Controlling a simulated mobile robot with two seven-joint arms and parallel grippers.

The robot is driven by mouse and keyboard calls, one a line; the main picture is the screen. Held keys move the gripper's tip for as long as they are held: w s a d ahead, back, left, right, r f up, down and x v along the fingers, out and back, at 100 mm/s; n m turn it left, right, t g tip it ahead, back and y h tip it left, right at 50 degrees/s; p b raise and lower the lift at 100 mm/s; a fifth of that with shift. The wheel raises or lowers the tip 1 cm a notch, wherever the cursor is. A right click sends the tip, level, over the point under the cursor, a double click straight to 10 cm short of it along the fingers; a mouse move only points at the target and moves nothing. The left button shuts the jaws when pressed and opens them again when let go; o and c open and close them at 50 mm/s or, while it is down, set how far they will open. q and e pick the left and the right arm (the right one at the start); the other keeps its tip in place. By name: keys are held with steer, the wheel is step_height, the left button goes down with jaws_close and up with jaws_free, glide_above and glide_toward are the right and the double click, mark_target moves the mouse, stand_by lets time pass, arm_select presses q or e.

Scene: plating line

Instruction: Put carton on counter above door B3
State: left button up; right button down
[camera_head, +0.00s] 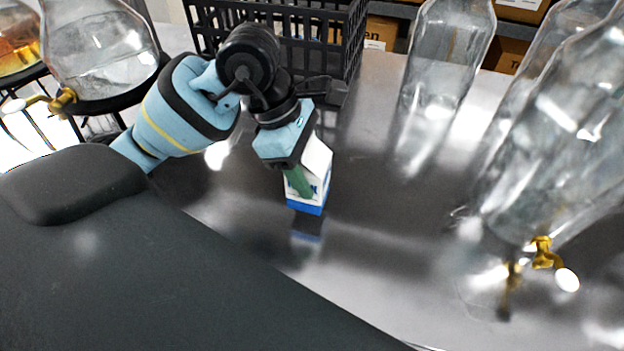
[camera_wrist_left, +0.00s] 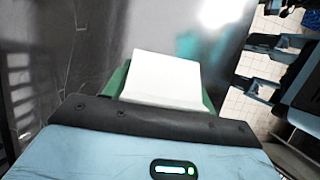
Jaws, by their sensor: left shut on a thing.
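A white and blue carton (camera_head: 317,178) is held upright by my left gripper (camera_head: 300,181), low over the steel counter (camera_head: 385,205); its reflection shows just below it. I cannot tell whether its base touches the counter. In the left wrist view the white top of the carton (camera_wrist_left: 167,78) sits between the green fingers of the left gripper (camera_wrist_left: 165,95). The carton's far side is hidden. No label B3 is readable in either view. In the left wrist view a second, blue and black gripper (camera_wrist_left: 262,68), my right one, shows at the right edge with its fingers apart and nothing between them.
A black crate (camera_head: 290,40) stands behind the gripper. Clear glass bottles (camera_head: 445,55) and a large glass dispenser with a brass tap (camera_head: 541,252) stand on the right. Another dispenser (camera_head: 100,50) is at the far left. The counter's middle is clear.

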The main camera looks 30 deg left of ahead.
mark_target(313, 185)
arm_select(q)
steer(key=x, duration=0.2)
steer(key=shift+s+d+f, duration=0.1)
steer(key=shift+d+f, duration=0.05)
steer(key=shift+f, duration=0.6)
steer(key=shift+f, duration=0.15)
steer(key=o, duration=1.4)
steer(key=shift+c, duration=0.2)
steer(key=v, duration=1.2)
steer(key=shift+p, duration=0.4)
